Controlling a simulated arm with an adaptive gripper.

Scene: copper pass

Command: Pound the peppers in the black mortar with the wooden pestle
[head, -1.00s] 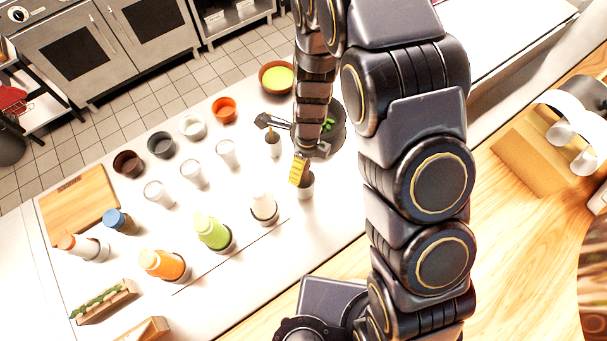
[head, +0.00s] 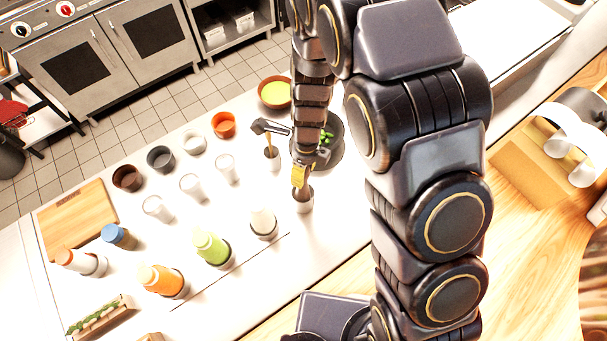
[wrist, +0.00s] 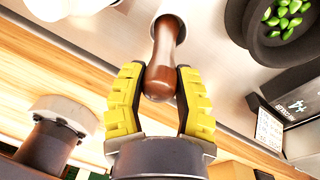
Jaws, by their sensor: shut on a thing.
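The wooden pestle (wrist: 162,58) is brown with a rounded knob, and its far end is in a small pale cup (head: 304,207). My gripper (wrist: 160,84) is shut on the pestle near its knob, with one yellow finger on each side. In the head view my gripper (head: 300,177) is just above the cup. The black mortar (head: 336,153) is behind and right of it, partly hidden by my arm. Green peppers (wrist: 284,18) lie in the mortar, which shows at the top right of the wrist view (wrist: 236,22).
Several cups and bottles, such as the green bottle (head: 211,248), stand left of my gripper. A cup with a brown stick (head: 271,154) is close on its left. A brown bowl (head: 275,93) is behind. A cutting board (head: 78,215) lies far left. The counter just in front is clear.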

